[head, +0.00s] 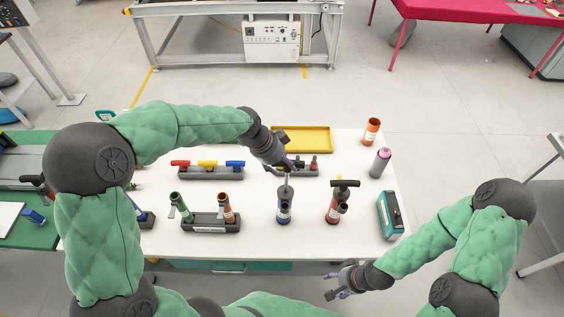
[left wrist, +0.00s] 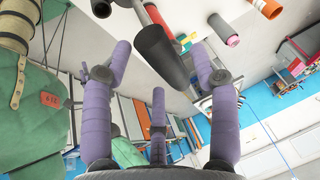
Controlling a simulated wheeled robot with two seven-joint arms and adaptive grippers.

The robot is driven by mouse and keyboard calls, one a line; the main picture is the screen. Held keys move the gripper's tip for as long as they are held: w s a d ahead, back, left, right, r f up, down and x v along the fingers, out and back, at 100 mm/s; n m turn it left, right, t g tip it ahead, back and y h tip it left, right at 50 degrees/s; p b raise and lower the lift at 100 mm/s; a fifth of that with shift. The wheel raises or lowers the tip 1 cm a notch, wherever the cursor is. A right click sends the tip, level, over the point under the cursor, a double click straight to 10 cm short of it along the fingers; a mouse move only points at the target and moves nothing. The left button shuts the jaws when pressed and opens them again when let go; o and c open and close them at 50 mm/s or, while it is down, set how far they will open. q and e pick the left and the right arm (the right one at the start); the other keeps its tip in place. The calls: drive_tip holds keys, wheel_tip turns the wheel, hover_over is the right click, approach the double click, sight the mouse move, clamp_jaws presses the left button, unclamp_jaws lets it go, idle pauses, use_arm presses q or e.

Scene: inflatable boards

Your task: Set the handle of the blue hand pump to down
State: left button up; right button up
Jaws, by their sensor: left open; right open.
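The blue hand pump (head: 284,213) stands upright on the white table, with its pale rod drawn up out of the body. My left gripper (head: 288,167) is at the top of that rod and covers the handle in the head view. In the left wrist view, a black bar (left wrist: 160,52), which looks like the pump's handle, lies between the spread purple fingers of the left gripper (left wrist: 160,72). The fingers are open; I cannot tell whether they touch it. My right gripper (head: 337,284) is open and empty, in front of the table's near edge.
A red pump (head: 333,207) with a black T-handle stands close to the right. A stand (head: 211,223) with green and red pieces is to the left. A valve row (head: 208,172), yellow tray (head: 302,139), pink-capped bottle (head: 380,163) and teal box (head: 390,215) share the table.

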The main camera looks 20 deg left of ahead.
sight(285, 187)
use_arm(q)
clamp_jaws()
wheel_tip(285, 187, down, 12)
drive_tip(key=b, duration=1)
drive_tip(key=shift+r+b, duration=0.2)
drive_tip(key=shift+b, duration=0.15)
drive_tip(key=shift+s, duration=0.2)
unclamp_jaws()
drive_tip(key=shift+w, duration=0.2)
drive_tip(key=shift+r, duration=0.2)
drive_tip(key=shift+a+r, duration=0.1)
drive_tip(key=shift+r, duration=0.1)
drive_tip(key=v, duration=1.1)
drive_tip(key=shift+s, duration=0.2)
